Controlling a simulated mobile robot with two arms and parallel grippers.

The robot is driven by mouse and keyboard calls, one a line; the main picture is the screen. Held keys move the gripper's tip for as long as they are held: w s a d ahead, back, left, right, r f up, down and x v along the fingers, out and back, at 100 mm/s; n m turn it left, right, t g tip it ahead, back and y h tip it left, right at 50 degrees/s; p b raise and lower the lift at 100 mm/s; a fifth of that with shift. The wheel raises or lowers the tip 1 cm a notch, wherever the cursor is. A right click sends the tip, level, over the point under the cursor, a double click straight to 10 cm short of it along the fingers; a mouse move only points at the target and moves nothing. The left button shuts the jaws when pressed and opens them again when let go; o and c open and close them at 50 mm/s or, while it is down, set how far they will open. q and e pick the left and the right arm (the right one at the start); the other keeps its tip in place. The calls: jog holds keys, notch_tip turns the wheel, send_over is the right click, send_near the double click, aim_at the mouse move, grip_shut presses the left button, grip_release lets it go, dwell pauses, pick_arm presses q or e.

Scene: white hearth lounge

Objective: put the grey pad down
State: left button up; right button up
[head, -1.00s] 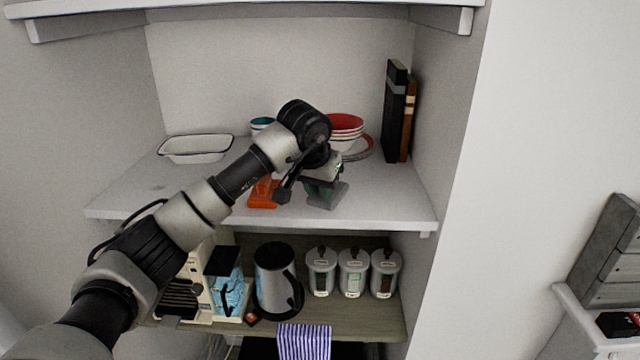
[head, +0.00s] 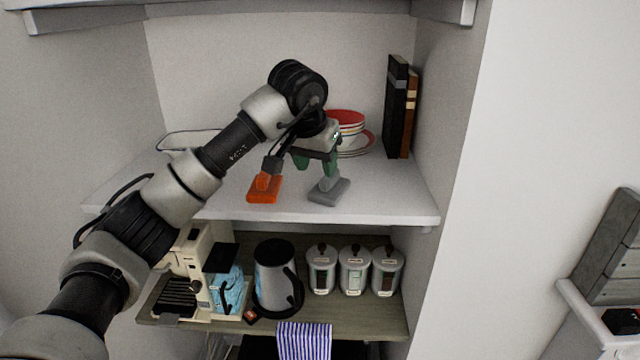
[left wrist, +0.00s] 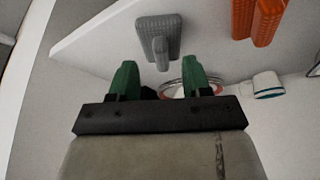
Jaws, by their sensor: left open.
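The grey pad (head: 330,191) rests on the white shelf (head: 385,198) near its front edge, with its handle up. It also shows in the left wrist view (left wrist: 160,38), ahead of the fingertips. My left gripper (head: 315,171) has green fingers and is open and empty, just above and behind the pad's handle. In the left wrist view the two fingers (left wrist: 160,80) stand apart with a gap between them and the pad. My right gripper is in no view.
An orange pad (head: 264,188) stands left of the grey one. Stacked bowls (head: 347,122) and plates are behind my gripper. Dark books (head: 396,108) stand at the right wall. A white tray (head: 172,140) is at the left, partly hidden. A kettle (head: 275,275) and canisters (head: 354,270) stand below.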

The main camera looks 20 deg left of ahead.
pick_arm(q)
jog(key=b+v, duration=0.1)
jog(key=v, duration=0.5)
jog(key=shift+r, duration=0.3)
jog(key=shift+s, duration=0.1)
